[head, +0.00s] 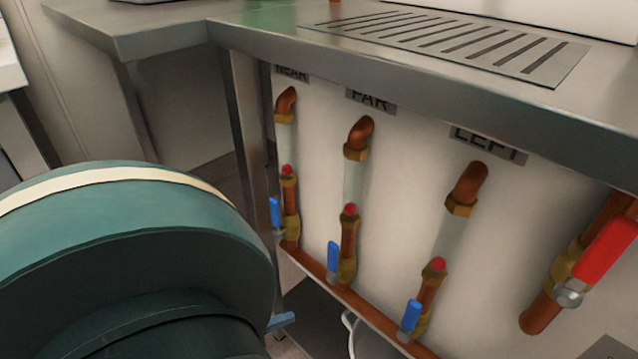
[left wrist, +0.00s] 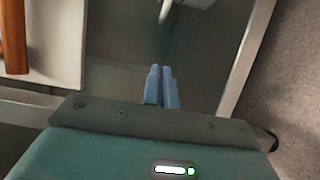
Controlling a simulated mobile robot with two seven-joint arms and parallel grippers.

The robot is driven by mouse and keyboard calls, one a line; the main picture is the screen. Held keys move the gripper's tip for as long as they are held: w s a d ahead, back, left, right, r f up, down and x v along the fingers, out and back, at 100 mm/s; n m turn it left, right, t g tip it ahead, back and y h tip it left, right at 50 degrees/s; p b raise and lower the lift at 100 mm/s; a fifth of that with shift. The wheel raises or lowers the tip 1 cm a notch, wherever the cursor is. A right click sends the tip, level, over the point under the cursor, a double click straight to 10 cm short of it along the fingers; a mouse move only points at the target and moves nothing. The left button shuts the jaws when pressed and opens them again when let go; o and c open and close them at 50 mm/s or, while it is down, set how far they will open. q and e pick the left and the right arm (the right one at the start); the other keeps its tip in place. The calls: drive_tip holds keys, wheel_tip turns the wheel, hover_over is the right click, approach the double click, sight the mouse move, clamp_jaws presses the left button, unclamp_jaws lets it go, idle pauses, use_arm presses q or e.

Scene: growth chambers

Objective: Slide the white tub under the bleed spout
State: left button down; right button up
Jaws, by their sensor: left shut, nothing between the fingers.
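My left gripper (left wrist: 160,86) is shut and empty, its two blue fingers together in the left wrist view. In the head view, my left arm hides most of it. Only a bit of blue finger (head: 282,321) shows low beside the bench leg. A thin curved white piece (head: 349,326) shows under the pipes at the bottom of the head view. It may be the handle of the white tub, but most of it is cut off. A white piece (left wrist: 166,10) also shows beyond the fingertips at the top of the left wrist view. I cannot single out the bleed spout.
A steel bench (head: 480,95) with a slotted grate (head: 455,38) overhangs a white panel. Copper pipes with blue-handled valves (head: 333,257) run down the panel to a low copper pipe (head: 325,279). A red-handled valve (head: 608,248) is at right. A metal leg (head: 250,125) stands left.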

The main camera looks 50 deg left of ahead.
use_arm(q)
drive_tip(key=x, duration=0.8)
drive_tip(key=shift+w+d, duration=0.1)
drive_tip(key=shift+w, duration=0.05)
drive_tip(key=d, duration=0.3)
drive_tip(key=shift+w+d, duration=0.3)
drive_tip(key=shift+w, duration=0.1)
drive_tip(key=shift+d, duration=0.3)
use_arm(e)
drive_tip(key=shift+s+r+n+y, duration=0.1)
drive_tip(key=shift+r+n+y, duration=0.1)
drive_tip(key=shift+n+y, duration=0.1)
use_arm(q)
drive_tip(key=shift+d, duration=0.15)
